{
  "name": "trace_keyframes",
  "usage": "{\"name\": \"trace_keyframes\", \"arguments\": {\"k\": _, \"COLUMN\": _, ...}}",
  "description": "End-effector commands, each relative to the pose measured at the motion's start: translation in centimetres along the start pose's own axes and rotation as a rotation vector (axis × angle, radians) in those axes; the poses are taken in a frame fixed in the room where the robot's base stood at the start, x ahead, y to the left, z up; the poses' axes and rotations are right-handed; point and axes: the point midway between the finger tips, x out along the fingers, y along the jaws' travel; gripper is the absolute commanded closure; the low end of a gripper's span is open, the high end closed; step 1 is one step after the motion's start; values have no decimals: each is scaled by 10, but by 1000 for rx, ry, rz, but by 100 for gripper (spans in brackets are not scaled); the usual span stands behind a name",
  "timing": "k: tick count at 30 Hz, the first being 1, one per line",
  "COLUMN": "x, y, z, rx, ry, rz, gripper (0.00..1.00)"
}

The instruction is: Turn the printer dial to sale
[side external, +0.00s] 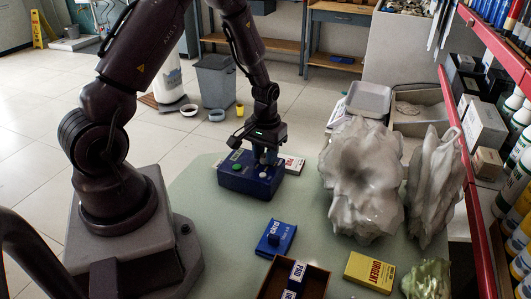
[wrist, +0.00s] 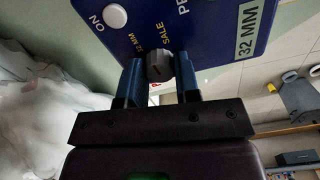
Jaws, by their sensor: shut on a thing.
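The printer is a blue box (side external: 243,183) on the pale green table, with a green button and a white button on top. The dark grey dial (wrist: 159,66) sits just below SALE. My gripper (wrist: 159,80) has one finger on each side of the dial and is shut on it. In the side view my gripper (side external: 267,155) points down onto the printer top and hides the dial. I cannot tell exactly where the dial points.
A small blue box (side external: 276,238), an open brown box (side external: 303,283) and a yellow URGENT box (side external: 370,271) lie nearer the camera. White crumpled wrapping (side external: 362,180) stands right of the printer. A red-edged shelf (side external: 480,185) with bottles borders the right. The table left of the blue box is clear.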

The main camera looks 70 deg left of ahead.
Motion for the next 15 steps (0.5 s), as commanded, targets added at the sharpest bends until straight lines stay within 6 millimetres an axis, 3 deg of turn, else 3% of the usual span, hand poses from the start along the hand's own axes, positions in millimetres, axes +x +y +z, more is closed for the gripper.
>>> {"name": "trace_keyframes", "arguments": {"k": 15, "x": 0, "y": 0, "z": 0, "rx": 447, "ry": 1, "rz": 0, "gripper": 94}}
